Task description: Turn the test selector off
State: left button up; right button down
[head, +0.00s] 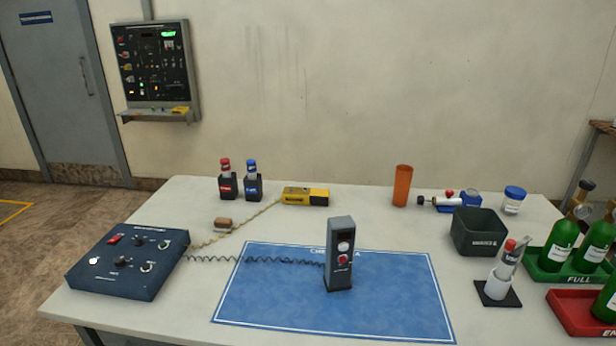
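A dark blue control box (110,283) sits at the left front of the table. Its sloped top carries several knobs and switches, including a black knob (123,262) near the middle and a red switch (113,239) at the upper left. A dark panel (152,62) with several switches and lit green indicators hangs on the wall at the back left. The labels are too small to read, so I cannot tell which control is the test selector or how it is set. Neither of my grippers is in view.
A grey upright unit (340,262) with a red button stands on the blue mat (270,300), joined by a coiled cord to the control box. A yellow device (305,196), bottles and trays stand around the table (350,222). The mat's left part is clear.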

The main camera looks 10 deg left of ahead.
aim_at(139, 241)
jog(key=u, duration=1.3)
jog(key=j, duration=0.1)
